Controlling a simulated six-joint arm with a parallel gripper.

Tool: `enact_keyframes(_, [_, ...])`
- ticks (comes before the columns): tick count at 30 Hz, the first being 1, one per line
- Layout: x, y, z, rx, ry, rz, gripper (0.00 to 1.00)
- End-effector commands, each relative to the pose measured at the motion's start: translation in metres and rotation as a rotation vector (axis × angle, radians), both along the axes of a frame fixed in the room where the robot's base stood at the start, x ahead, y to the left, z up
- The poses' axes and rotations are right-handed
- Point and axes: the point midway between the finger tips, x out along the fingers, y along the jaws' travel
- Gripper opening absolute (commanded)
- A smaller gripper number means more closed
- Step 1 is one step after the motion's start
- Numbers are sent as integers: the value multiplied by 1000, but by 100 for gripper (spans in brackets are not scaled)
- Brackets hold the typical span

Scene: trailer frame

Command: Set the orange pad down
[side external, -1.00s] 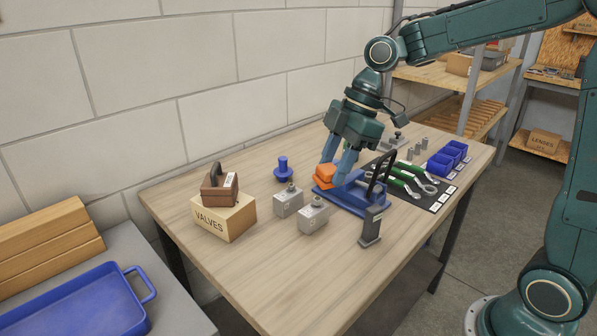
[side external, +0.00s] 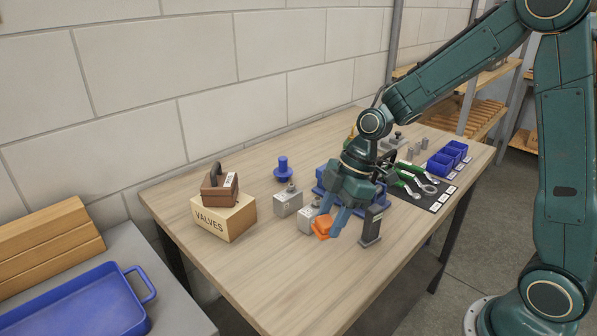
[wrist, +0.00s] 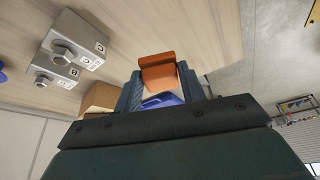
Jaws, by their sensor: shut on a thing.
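The orange pad (side external: 321,228) is between the fingertips of my gripper (side external: 329,226), which is shut on it. In the side view the pad shows in front of the right grey block, over the front part of the wooden table (side external: 262,262). The pad looks tilted, and I cannot tell how high it is above the wood. In the wrist view the pad (wrist: 157,72) sticks out beyond both blue fingers, with bare wood behind it. My gripper partly hides the blue fixture (side external: 322,181) behind it.
Two grey blocks with bolts (side external: 287,202) stand close behind the pad. A dark grey upright stand (side external: 370,228) is just to the right. The VALVES box (side external: 224,217) stands at the left. The front left tabletop is clear.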

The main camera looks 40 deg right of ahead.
Motion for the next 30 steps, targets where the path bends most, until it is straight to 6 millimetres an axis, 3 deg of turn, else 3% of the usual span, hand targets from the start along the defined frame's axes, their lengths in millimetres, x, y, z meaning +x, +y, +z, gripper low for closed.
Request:
enact_keyframes(6, [0, 0, -34, 0, 3, 0, 18])
enact_keyframes(19, [0, 0, -47, 1, 2, 0, 18])
enact_keyframes(30, [0, 0, -79, 1, 2, 1, 18])
